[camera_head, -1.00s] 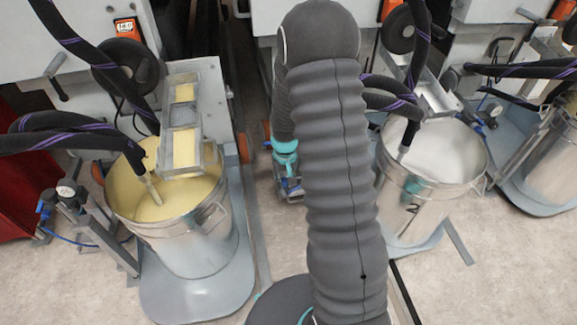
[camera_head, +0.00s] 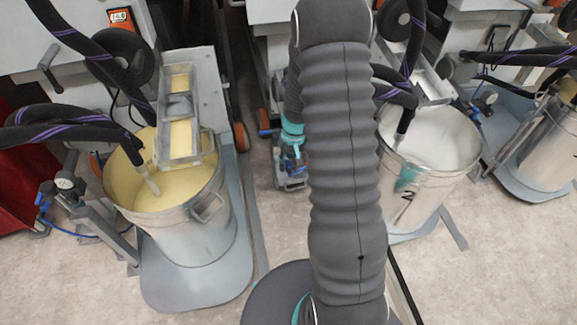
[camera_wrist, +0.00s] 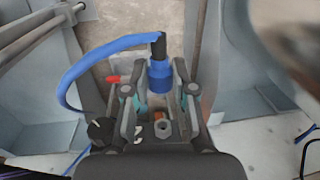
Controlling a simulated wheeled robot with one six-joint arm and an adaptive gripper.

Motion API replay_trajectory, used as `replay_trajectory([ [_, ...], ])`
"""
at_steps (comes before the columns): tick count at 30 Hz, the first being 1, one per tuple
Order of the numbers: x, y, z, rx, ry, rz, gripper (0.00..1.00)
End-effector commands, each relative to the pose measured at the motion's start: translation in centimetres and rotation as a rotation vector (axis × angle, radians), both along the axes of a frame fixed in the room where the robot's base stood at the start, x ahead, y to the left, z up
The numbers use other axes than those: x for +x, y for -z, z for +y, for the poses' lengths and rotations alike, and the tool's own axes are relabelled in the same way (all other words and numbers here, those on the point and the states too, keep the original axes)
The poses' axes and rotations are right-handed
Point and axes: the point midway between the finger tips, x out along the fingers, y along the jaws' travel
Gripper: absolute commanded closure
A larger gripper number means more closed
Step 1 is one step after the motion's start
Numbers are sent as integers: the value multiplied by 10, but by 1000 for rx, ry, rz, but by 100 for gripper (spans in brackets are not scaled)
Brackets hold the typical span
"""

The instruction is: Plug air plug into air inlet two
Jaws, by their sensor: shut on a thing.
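The air plug (camera_wrist: 159,77) is a blue cylinder with a black top, and a blue hose curves away from it to the left in the wrist view. My gripper (camera_wrist: 157,92) is closed around the plug, with one finger on each side. In the head view my gripper (camera_head: 290,158) hangs low between the two buckets, partly behind my arm. A metal nut-like fitting (camera_wrist: 163,130) shows below the plug, near the gripper base. I cannot make out air inlet two for certain; my arm hides part of the area beside bucket two.
A bucket of yellow liquid (camera_head: 190,235) stands at left on a grey base plate (camera_head: 195,292). The bucket marked 2 (camera_head: 420,190) stands to the right of my arm. Gauges and valves (camera_head: 65,185) stand at far left. Bare floor (camera_head: 500,275) lies at front right.

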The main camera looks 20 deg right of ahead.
Motion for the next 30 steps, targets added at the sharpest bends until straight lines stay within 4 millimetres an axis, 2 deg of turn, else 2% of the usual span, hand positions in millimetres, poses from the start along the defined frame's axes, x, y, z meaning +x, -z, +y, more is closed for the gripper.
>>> replay_trajectory([
  [15,41,0,-8,-1,-1,-1,100],
  [30,50,0,-10,-1,0,0,100],
])
